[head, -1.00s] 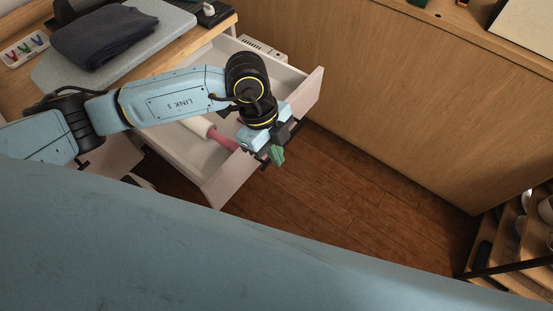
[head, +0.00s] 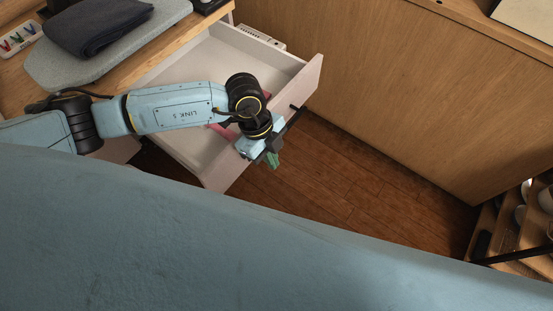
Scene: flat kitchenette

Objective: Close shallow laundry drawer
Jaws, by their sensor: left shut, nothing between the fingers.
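The shallow laundry drawer (head: 196,62) is pulled out from under the wooden counter, its light front panel (head: 305,84) facing the floor on the right. A dark bar handle (head: 291,119) runs along the outside of the front. My left gripper (head: 272,160) is shut and empty, with green fingertips, just outside the drawer front at its middle; I cannot tell if it touches the front or handle. My left arm crosses over the drawer and hides part of its inside. A bit of a pink object (head: 222,131) shows in the drawer under the arm. My right gripper is out of view.
A grey ironing board (head: 70,72) with a folded dark cloth (head: 98,25) lies on the counter, beside a tray of coloured pegs (head: 18,40). A wooden panel (head: 400,90) stands to the right. Wooden floor (head: 350,175) in front of the drawer is clear. A shelf with dishes (head: 518,225) stands far right.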

